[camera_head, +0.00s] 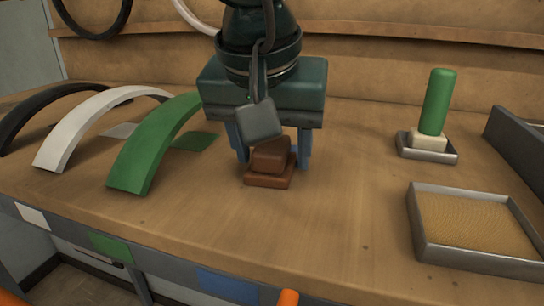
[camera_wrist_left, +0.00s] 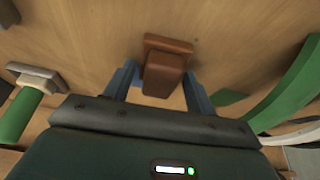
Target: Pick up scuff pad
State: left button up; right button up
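The scuff pad appears to be the rust-brown block (camera_head: 271,155) on a flat brown base (camera_head: 268,182) at the middle of the workbench. It also shows in the left wrist view (camera_wrist_left: 163,75), with its base (camera_wrist_left: 168,42) behind it. My left gripper (camera_head: 272,157) is over it from above, with blue fingers apart. In the left wrist view, the gripper (camera_wrist_left: 160,88) has one finger on each side of the block, with a visible gap at both sides. Part of the block's top is hidden in the head view. My right gripper is not in view.
Black, white (camera_head: 75,132) and green (camera_head: 152,147) curved fenders stand at the left. A green cylinder (camera_head: 436,100) on a pale block sits in a small metal tray (camera_head: 428,152) at the right. A metal tray (camera_head: 425,235) with a tan surface lies in front. The bench's front middle is clear.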

pick_arm(q)
jog(key=c, duration=0.7)
notch_tip(320, 180, up, 10)
jog(key=shift+r, duration=0.1)
jog(key=o, duration=0.5)
jog(key=shift+c, duration=0.2)
jog(key=c, duration=0.3)
